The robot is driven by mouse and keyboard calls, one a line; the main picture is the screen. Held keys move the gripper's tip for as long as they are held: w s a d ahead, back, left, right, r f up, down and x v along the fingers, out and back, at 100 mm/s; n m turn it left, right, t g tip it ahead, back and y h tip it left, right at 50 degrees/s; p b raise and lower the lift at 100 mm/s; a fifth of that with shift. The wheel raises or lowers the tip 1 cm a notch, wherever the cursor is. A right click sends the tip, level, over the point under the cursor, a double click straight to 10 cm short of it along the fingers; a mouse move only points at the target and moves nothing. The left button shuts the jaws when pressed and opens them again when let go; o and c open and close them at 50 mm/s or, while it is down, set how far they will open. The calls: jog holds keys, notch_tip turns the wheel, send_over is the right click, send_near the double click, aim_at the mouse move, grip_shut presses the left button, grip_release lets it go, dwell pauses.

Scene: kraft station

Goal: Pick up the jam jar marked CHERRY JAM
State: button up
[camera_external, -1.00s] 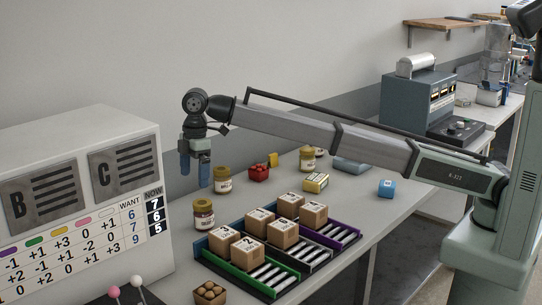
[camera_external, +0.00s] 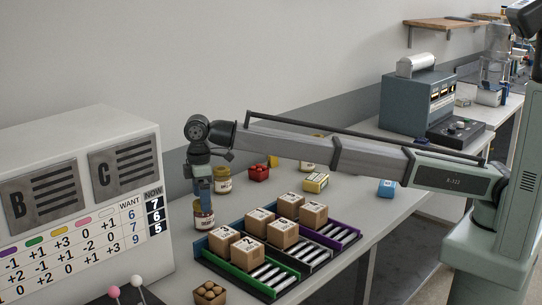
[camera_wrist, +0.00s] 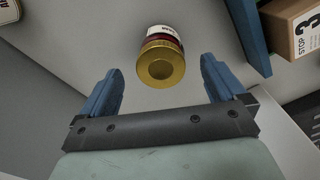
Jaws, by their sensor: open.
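A jar with a gold lid and a pale label (camera_external: 204,220) stands on the bench, left of the crates. In the wrist view the same jar (camera_wrist: 162,58) shows its gold lid, a dark red band and part of a label too small to read. A second gold-lidded jar (camera_external: 223,186) stands behind it, and a third (camera_external: 307,166) is farther back, partly behind my arm. I cannot tell from the labels which is CHERRY JAM. My gripper (camera_external: 203,205) is open, pointing down at the front jar's top. In the wrist view its blue fingertips (camera_wrist: 161,66) are apart, with the lid between and slightly beyond them.
Numbered cardboard boxes (camera_external: 251,251) sit in coloured roller lanes (camera_external: 268,278) close right of the front jar. A scoreboard cabinet (camera_external: 75,200) stands at left.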

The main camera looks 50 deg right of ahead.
aim_at(203, 215)
jog(key=shift+f, duration=3.15)
jog(key=shift+r, duration=0.1)
jog(key=c, duration=1.5)
